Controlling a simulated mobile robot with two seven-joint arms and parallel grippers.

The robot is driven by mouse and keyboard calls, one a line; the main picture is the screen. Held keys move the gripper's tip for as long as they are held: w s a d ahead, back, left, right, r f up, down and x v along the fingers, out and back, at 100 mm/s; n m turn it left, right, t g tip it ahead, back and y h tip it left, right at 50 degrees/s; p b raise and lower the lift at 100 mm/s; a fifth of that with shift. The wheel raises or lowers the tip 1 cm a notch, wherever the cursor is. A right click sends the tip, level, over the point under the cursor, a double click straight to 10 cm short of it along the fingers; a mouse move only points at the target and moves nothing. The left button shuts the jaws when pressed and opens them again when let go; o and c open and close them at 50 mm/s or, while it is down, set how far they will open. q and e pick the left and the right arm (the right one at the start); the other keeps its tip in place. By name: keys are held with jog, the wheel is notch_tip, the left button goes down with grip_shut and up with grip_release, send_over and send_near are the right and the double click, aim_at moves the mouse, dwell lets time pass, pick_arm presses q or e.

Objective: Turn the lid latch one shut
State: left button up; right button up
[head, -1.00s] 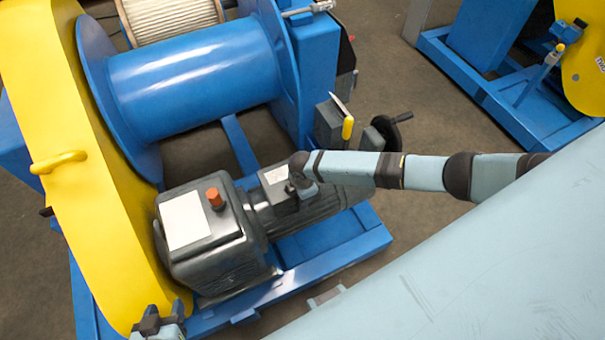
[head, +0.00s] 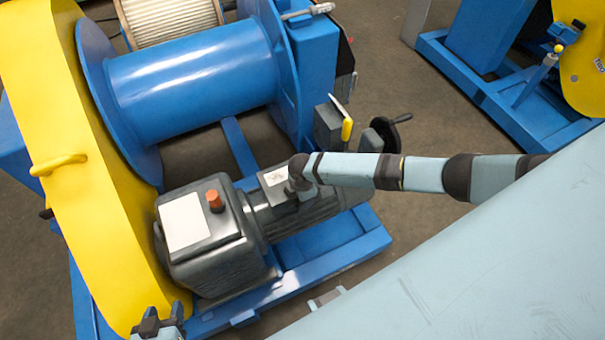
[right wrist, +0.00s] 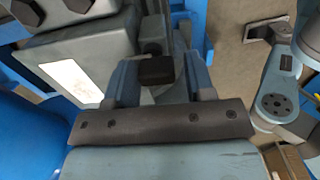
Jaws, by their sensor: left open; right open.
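My left gripper (head: 160,326) is at the bottom left, open, beside the foot of the yellow chain guard (head: 95,215). My right gripper (head: 299,188) points down at the small dark box with a white label (head: 277,178) on top of the motor. In the right wrist view its two open fingers (right wrist: 158,85) stand on either side of a small dark block (right wrist: 155,70). I cannot tell whether they touch it, or whether it is the lid latch. My right wrist partly hides the box top, so the latch's position is unclear.
A grey gearbox (head: 210,245) with an orange cap stands left of the motor. A blue drum (head: 195,75) is behind. A yellow-handled lever (head: 347,129) and a black handwheel (head: 391,130) stand close behind my right arm.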

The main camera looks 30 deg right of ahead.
jog(key=shift+w+a+r+p, duration=0.1)
jog(key=shift+w+r+p, duration=0.25)
jog(key=shift+r+p, duration=0.4)
jog(key=r+p, duration=0.6)
jog(key=shift+s+r, duration=0.2)
jog(key=shift+s, duration=0.15)
